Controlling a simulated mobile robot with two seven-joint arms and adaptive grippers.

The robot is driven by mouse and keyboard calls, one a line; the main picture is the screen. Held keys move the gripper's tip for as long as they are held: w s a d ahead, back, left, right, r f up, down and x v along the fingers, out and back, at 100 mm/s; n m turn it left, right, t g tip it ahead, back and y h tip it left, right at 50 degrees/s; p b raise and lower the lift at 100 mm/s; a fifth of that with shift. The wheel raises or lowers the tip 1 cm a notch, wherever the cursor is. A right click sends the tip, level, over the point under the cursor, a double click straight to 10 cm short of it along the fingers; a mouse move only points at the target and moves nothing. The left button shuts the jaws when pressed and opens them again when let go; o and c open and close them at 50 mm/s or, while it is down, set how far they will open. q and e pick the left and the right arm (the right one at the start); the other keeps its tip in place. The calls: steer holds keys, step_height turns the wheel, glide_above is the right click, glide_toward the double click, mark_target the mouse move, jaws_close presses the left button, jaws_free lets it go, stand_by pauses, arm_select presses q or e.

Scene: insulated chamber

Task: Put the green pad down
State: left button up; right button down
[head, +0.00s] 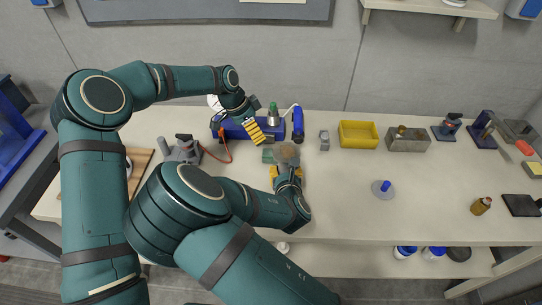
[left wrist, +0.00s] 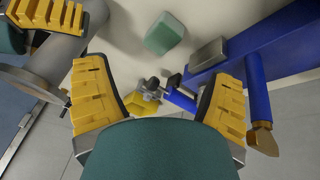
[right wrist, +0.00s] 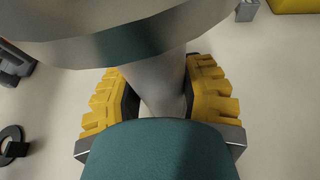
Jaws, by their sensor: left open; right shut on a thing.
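The green pad (head: 268,156) lies on the bench top, just left of my right gripper in the head view. In the left wrist view the green pad (left wrist: 165,33) shows beyond my left fingers, apart from them. My left gripper (head: 254,131) is open and empty above the bench, a little behind the pad; its spread yellow fingers also show in the left wrist view (left wrist: 160,82). My right gripper (head: 285,173) is shut on the narrow stem of a grey, wide-topped round thing (right wrist: 165,80). Its top (head: 288,153) is beside the pad. Its base is hidden.
A blue device (head: 234,131) stands close behind the left gripper. A yellow bin (head: 358,134) and a grey box (head: 408,141) stand to the right. The bench's front middle is clear.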

mark_target(270, 152)
arm_select(q)
steer(key=f+m, duration=0.2)
steer(key=d+f+m, duration=0.1)
steer(key=f, duration=0.1)
steer(key=d+f+m, duration=0.1)
steer(key=f+m, duration=0.1)
steer(key=shift+d+m, duration=0.2)
steer(key=shift+m, duration=0.1)
steer(key=shift+w+d+x, duration=0.15)
steer(key=shift+w+x, duration=0.05)
steer(key=shift+x, duration=1.2)
steer(key=shift+w+d+x, duration=0.15)
steer(key=shift+w+x, duration=0.05)
steer(key=shift+x, duration=1.2)
steer(key=shift+r, duration=0.15)
steer(key=c, duration=1.1)
steer(key=shift+c, duration=0.2)
steer(key=shift+r, duration=0.1)
step_height(270, 152, up, 10)
steer(key=shift+f, duration=0.1)
